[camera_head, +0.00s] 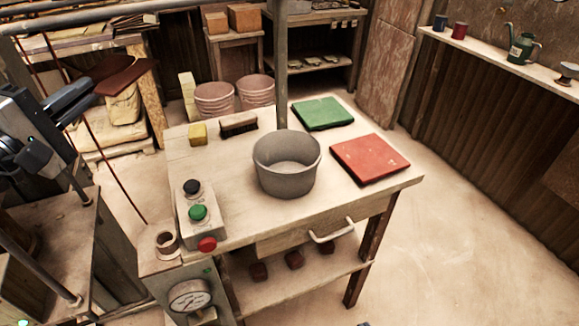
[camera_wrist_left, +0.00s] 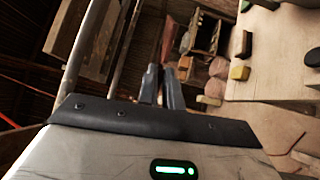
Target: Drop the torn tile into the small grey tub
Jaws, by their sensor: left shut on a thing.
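The small grey tub (camera_head: 287,180) stands upright on the pale worktable; the part of its inside that shows looks empty. My left gripper (camera_head: 91,88) is at the left of the head view, above and left of the table and well apart from the tub. It is shut on the torn tile (camera_head: 127,76), a flat dark red-brown piece sticking out toward the right. In the left wrist view the fingers (camera_wrist_left: 164,80) close on the tile (camera_wrist_left: 168,42), seen nearly edge-on. My right gripper is in neither view.
A green tile (camera_head: 322,113) and a red tile (camera_head: 369,158) lie right of the tub. A post (camera_head: 281,65) rises behind it. A button box (camera_head: 199,213), yellow block (camera_head: 198,133) and brush (camera_head: 238,124) are on the table's left. Pink buckets (camera_head: 215,98) stand behind.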

